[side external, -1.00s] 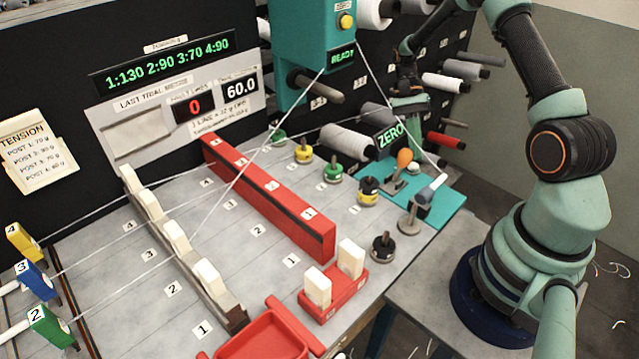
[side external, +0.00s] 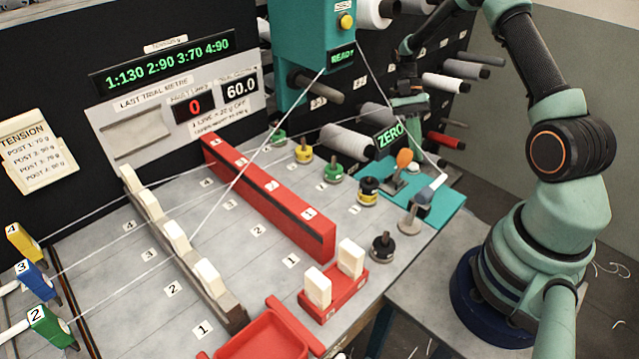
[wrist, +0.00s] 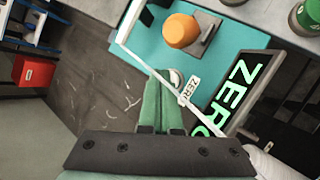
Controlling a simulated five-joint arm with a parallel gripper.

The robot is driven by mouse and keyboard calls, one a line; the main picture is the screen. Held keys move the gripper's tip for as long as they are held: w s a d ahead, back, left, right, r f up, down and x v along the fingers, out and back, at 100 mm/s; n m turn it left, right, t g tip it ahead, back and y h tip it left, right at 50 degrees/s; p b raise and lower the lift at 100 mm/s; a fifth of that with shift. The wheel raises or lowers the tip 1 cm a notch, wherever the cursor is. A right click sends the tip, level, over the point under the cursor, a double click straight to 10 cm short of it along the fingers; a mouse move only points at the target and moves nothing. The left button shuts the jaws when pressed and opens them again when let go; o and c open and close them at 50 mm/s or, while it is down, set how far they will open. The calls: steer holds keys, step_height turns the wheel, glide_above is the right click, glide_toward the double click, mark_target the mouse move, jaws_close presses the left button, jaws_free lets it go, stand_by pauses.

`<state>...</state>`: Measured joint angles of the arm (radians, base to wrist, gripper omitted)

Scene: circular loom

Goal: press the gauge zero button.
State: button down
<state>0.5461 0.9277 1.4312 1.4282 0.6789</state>
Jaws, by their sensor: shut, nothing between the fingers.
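The gauge zero button (wrist: 176,78) shows in the wrist view as a small pale round cap beside a white ZERO label (wrist: 189,90), on the teal plate (wrist: 150,45). My gripper (wrist: 162,78) is shut and empty, its green fingertips beside and partly over the button. I cannot tell whether they touch it. A sign with lit green ZERO lettering (wrist: 228,95) stands to the right of the button. In the side view my gripper (side external: 408,104) is behind that sign (side external: 390,136), which hides part of it.
An orange knob (wrist: 181,30) on a metal bracket stands near the button; it also shows in the side view (side external: 404,158). A white thread (wrist: 140,58) crosses close to my fingers. Several spools (side external: 347,142) on pegs and several capped weights (side external: 368,190) are nearby.

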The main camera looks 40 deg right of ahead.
mark_target(415, 164)
steer(key=shift+f, duration=0.15)
stand_by(0.6)
steer(key=shift+d+f, duration=0.1)
steer(key=shift+f, duration=0.2)
steer(key=shift+s+f, duration=0.25)
steer(key=shift+f, duration=0.55)
stand_by(1.2)
steer(key=shift+r, duration=0.15)
steer(key=shift+s+r, duration=0.2)
steer(key=shift+r, duration=0.45)
steer(key=shift+w, duration=0.1)
steer(key=shift+r, duration=2.55)
